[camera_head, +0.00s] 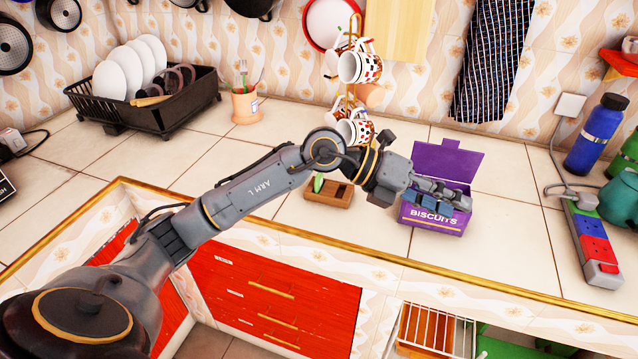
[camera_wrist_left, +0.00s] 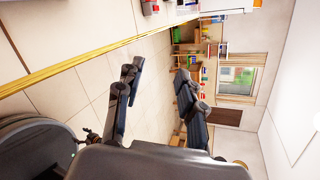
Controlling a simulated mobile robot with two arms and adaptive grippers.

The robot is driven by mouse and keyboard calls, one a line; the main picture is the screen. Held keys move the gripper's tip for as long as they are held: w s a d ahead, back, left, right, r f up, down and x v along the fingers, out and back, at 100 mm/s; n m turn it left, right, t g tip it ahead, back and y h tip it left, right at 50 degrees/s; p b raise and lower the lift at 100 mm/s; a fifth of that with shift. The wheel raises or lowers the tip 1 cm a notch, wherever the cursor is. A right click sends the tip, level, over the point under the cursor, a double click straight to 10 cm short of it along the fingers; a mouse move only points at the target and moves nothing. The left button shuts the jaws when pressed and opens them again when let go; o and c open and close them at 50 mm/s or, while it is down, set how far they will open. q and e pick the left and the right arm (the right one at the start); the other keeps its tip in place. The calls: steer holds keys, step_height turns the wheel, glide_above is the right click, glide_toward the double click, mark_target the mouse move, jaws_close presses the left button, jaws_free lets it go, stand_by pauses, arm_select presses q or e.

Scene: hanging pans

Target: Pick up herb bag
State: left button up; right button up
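My left gripper (camera_head: 442,190) is at the open purple box marked BISCUITS (camera_head: 434,217), its fingers in front of or over the box opening. In the left wrist view my left gripper (camera_wrist_left: 160,95) has its two fingers wide apart, with nothing seen between them. Small dark blue pieces (camera_head: 428,208) show at the box's front rim; I cannot tell what they are. I cannot make out a herb bag for certain. A small wooden tray (camera_head: 342,199) with a green item (camera_head: 318,183) sits left of the box, partly behind my left arm. My right gripper is not in view.
A mug tree with patterned mugs (camera_head: 360,66) stands behind my arm. A black dish rack (camera_head: 170,118) and an orange utensil pot (camera_head: 246,105) stand at left. At right are a blue bottle (camera_head: 596,135) and a power strip (camera_head: 592,243). The counter's front is clear.

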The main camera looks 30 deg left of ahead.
arm_select(q)
steer(key=w+a+f+y, duration=0.1)
steer(key=w+a+y, duration=0.1)
steer(key=a+y, duration=0.3)
steer(key=w+a+f+y, duration=0.2)
steer(key=a, duration=0.6)
steer(key=n+g+y+p, duration=0.1)
steer(key=n+y, duration=0.3)
steer(key=y, duration=0.3)
glide_above(319, 182)
steer(key=a, duration=0.1)
step_height(319, 182, down, 4)
steer(key=shift+f, duration=0.15)
steer(key=shift+s+d+p+x, duration=0.15)
steer(key=shift+p+x, duration=0.25)
steer(key=shift+x, duration=0.95)
steer(key=shift+s+d+p+x, duration=0.1)
steer(key=shift+p+x, duration=0.25)
steer(key=shift+x, duration=1)
jaws_close()
